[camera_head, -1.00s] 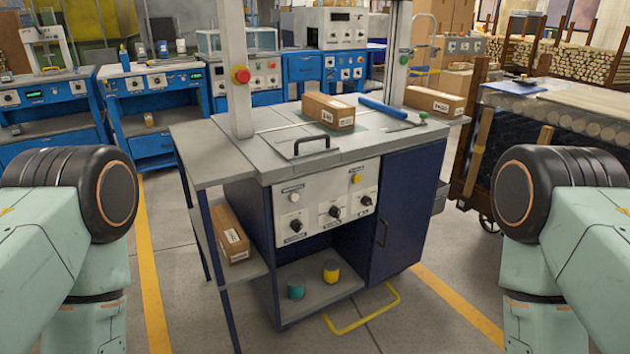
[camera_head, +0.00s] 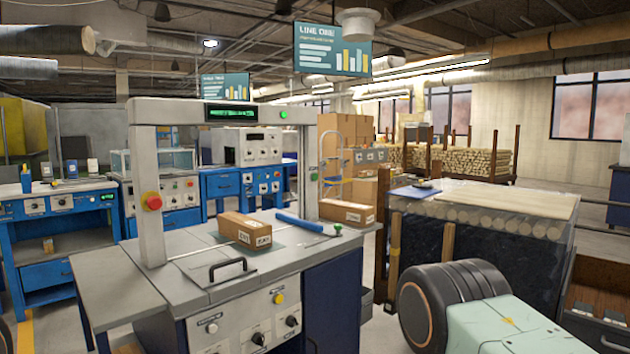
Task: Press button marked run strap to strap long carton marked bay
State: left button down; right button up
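The strapping machine's arch (camera_head: 145,190) stands over a grey worktop (camera_head: 185,285). A brown carton (camera_head: 245,231) with white labels lies on the worktop under the arch. A second brown carton (camera_head: 346,213) lies behind the right post. The front panel (camera_head: 235,325) has a yellow button (camera_head: 279,298), a pale button (camera_head: 211,327) and dark knobs (camera_head: 258,338). Their markings are too small to read. A red button (camera_head: 153,201) is on the left post, and a green light or button (camera_head: 283,114) is on the crossbar. Neither gripper shows; only my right arm's links are clearly visible.
A black handle (camera_head: 228,268) and a blue tool (camera_head: 300,222) are on the worktop. A crate of logs (camera_head: 480,225) stands at the right. Blue workbenches (camera_head: 65,245) line the left. Hanging signs (camera_head: 332,50) are overhead.

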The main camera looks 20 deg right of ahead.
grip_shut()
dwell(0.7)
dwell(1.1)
